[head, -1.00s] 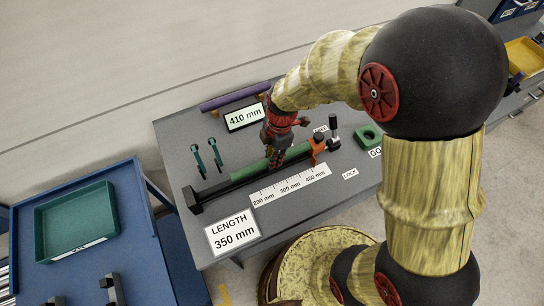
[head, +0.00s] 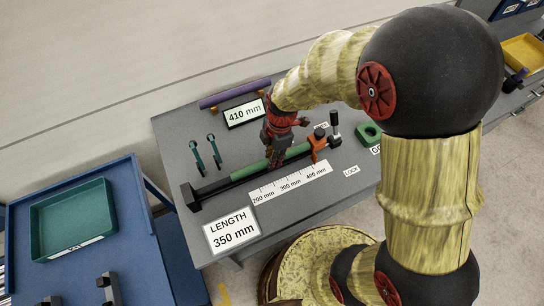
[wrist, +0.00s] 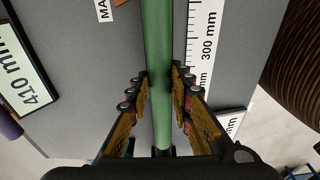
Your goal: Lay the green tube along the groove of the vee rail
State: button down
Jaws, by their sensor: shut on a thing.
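The green tube (head: 248,171) lines up with the dark vee rail (head: 212,188) on the grey bench, in or just over its groove; I cannot tell whether it touches the rail's faces. My gripper (head: 275,162) is shut on the tube near its middle, from above. In the wrist view the tube (wrist: 158,50) runs lengthwise between the two fingertips of my gripper (wrist: 160,82). The tube's near end shows at the bottom there, and the rail beneath is mostly hidden by the tube.
An orange clamp piece (head: 318,148) stands at the rail's right end, with a black-knobbed post (head: 334,127) beyond. A printed scale (head: 290,182) and a LENGTH 350 mm card (head: 231,229) lie in front. Behind are a purple tube (head: 235,96), a 410 mm card (head: 245,114) and teal hooks (head: 205,155).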

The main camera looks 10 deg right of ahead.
jog(key=shift+f+b, duration=0.4)
jog(key=shift+f, duration=0.15)
jog(key=c, duration=1.5)
grip_release()
notch_tip(320, 180, up, 12)
jog(key=d, duration=0.1)
jog(key=shift+w+d, duration=0.2)
